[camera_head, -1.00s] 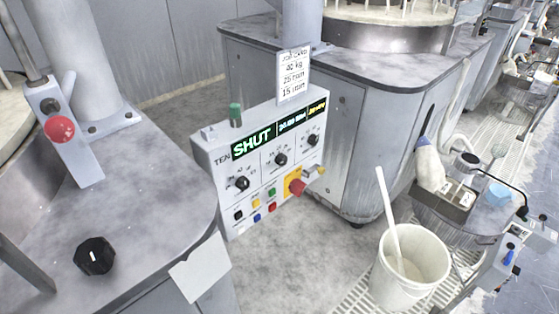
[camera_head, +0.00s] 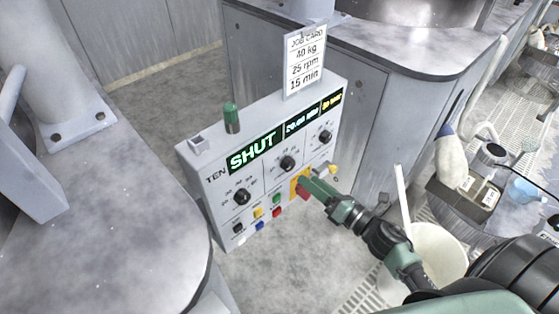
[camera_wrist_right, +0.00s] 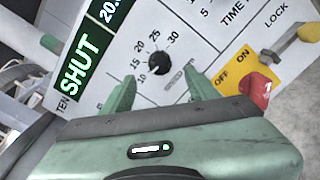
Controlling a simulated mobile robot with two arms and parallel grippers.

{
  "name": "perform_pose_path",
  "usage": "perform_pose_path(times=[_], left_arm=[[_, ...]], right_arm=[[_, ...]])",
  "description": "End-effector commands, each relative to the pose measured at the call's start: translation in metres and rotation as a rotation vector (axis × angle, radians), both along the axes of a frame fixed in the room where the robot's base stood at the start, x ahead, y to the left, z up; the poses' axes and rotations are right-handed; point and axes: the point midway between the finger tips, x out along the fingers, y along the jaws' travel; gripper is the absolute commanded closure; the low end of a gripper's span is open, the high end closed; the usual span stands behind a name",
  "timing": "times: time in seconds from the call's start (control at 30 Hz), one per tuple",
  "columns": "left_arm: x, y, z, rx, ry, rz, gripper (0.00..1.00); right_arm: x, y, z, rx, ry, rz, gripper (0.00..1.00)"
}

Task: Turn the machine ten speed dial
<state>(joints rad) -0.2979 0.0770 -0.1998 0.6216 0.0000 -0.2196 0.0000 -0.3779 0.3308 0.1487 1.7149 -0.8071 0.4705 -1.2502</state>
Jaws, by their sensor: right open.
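The grey control box (camera_head: 265,216), marked TEN, has three black dials on its sloping face. The middle dial (camera_head: 287,163) is the speed dial; in the right wrist view this speed dial (camera_wrist_right: 158,64) has SPEED printed by it and a scale from 10 to 30. My right gripper (camera_head: 306,184) is in front of the box, below and right of that dial, covering part of the yellow switch panel. In the right wrist view its two fingers stand apart, one on each side of the dial in the picture, empty. Contact is not visible. My left gripper is not in view.
A red switch knob (camera_wrist_right: 261,92) and a yellow lock lever (camera_wrist_right: 309,33) sit close by the right finger. A green lamp (camera_head: 232,118) and a job card (camera_head: 304,60) reading 40 kg, 25 rpm, 15 min stand on top. A white bucket (camera_head: 440,250) stands behind my arm.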

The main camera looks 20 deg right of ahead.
Motion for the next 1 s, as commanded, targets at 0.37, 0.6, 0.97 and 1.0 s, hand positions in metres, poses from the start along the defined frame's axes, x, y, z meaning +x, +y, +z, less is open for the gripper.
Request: perform_pose_path(times=[0.37, 0.6, 0.97, 1.0], left_arm=[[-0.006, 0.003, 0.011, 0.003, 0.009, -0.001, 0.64], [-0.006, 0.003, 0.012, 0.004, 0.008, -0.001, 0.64], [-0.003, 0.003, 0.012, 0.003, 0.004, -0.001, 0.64], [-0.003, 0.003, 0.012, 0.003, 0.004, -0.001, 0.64]], right_arm=[[0.055, 0.018, 0.002, 0.004, 0.000, -0.001, 0.41], [0.069, 0.024, -0.001, 0.003, 0.003, -0.001, 0.41], [0.070, 0.024, -0.001, 0.005, 0.004, -0.002, 0.77], [0.070, 0.024, -0.001, 0.005, 0.004, -0.002, 0.88]])
